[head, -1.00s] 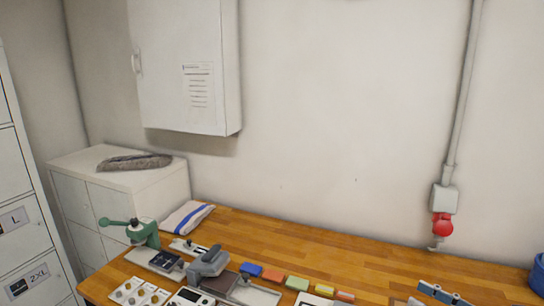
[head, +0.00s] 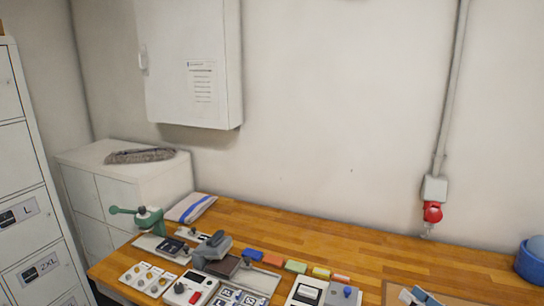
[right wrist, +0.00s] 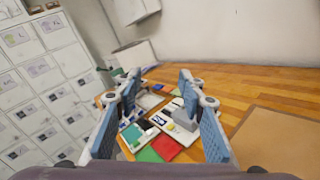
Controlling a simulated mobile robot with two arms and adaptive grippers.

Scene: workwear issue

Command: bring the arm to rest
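My right gripper (head: 418,296) shows only in part at the bottom edge of the head view, over the right part of the wooden table. In the right wrist view its two blue-padded fingers (right wrist: 160,85) stand apart with nothing held between them. Beyond them lies the cluttered part of the table. My left gripper is in neither view.
On the wooden table (head: 330,239) stand a green hand press (head: 148,221), a grey device (head: 212,251), a tray of buttons (head: 148,279) and several coloured blocks. A blue tub (head: 531,261) is at the right. The table's back right is mostly clear.

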